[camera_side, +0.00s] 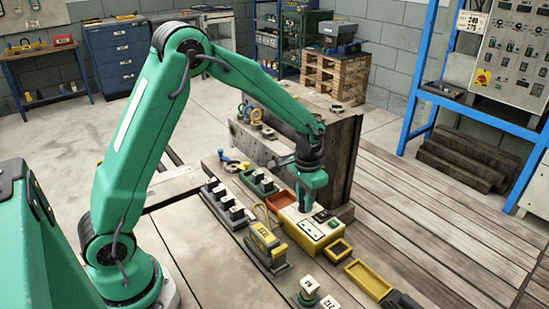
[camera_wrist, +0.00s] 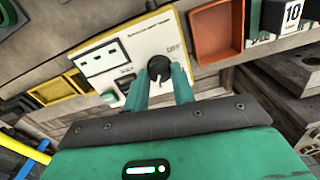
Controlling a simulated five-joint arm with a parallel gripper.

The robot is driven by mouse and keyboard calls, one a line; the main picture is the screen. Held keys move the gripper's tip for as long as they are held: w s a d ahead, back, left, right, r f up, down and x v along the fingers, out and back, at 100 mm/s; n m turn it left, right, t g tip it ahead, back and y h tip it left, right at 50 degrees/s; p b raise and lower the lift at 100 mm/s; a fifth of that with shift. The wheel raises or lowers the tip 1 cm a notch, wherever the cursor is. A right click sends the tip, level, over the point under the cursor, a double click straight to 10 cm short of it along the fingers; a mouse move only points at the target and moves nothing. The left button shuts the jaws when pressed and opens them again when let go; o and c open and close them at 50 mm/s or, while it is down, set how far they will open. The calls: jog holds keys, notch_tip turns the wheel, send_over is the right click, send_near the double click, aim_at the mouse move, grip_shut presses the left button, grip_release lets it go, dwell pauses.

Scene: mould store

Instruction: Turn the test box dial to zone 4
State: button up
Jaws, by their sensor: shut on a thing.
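The test box (camera_side: 312,234) is a yellow case with a cream top panel, on the bench in the side view. In the wrist view its panel (camera_wrist: 112,57) shows two display windows, a dark switch and the word OFF near the dial. The dial (camera_wrist: 158,67) is a small black knob. My gripper (camera_wrist: 160,80) points down at the panel, its two green fingers either side of the knob and shut on it. In the side view my gripper (camera_side: 305,206) covers the dial. The zone the dial points to cannot be read.
An orange-red tray (camera_side: 281,199) sits just behind the test box. A yellow meter (camera_side: 265,243) stands close on its left. Yellow trays (camera_side: 368,280) lie to the right and front. Several numbered blocks (camera_side: 229,203) stand in a rack at left. A large dark mould block rises behind.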

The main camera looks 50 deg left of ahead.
jog(key=m, duration=0.5)
jog(key=shift+a, duration=0.15)
dwell(0.4)
jog(key=o, duration=1)
jog(key=shift+r, duration=3.85)
